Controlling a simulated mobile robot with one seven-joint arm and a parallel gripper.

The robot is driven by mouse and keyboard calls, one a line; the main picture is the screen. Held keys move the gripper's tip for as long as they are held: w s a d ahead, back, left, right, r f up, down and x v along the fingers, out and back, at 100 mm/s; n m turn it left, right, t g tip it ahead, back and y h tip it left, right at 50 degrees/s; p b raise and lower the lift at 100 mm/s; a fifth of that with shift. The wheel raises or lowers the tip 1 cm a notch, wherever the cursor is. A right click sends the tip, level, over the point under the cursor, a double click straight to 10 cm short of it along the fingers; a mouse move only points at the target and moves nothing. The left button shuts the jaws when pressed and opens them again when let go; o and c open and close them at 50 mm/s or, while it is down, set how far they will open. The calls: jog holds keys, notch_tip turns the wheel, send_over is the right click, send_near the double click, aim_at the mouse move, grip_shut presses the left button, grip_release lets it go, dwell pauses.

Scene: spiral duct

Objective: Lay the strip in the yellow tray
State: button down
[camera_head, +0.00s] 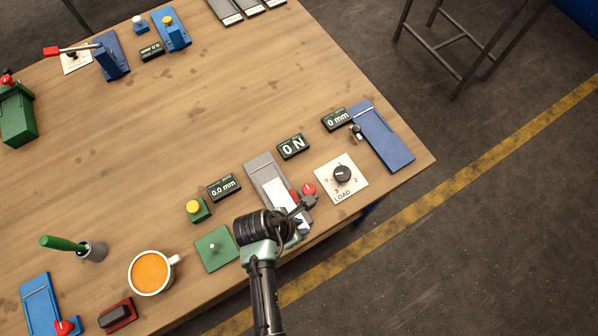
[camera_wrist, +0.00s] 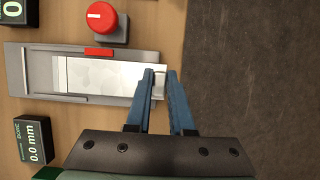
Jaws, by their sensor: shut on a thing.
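The strip (camera_wrist: 105,78) is a flat, pale, shiny piece lying along a grey fixture (camera_wrist: 30,58), with a red bar (camera_wrist: 98,52) at its upper edge in the wrist view. My gripper (camera_wrist: 160,80) is shut on the strip's right end, at the fixture's open end. I see no yellow tray in either view.
A red button (camera_wrist: 103,17) stands close beside the fixture. A LOAD dial (camera_head: 342,174), several small displays, a green plate (camera_head: 215,249) and a blue fixture (camera_head: 383,138) are nearby. A mug (camera_head: 151,272) stands left. The table's middle is clear.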

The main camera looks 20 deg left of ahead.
jog(key=shift+r+p, duration=3.5)
jog(key=shift+p, duration=0.25)
jog(key=shift+w+f, duration=0.1)
jog(key=shift+w, duration=0.05)
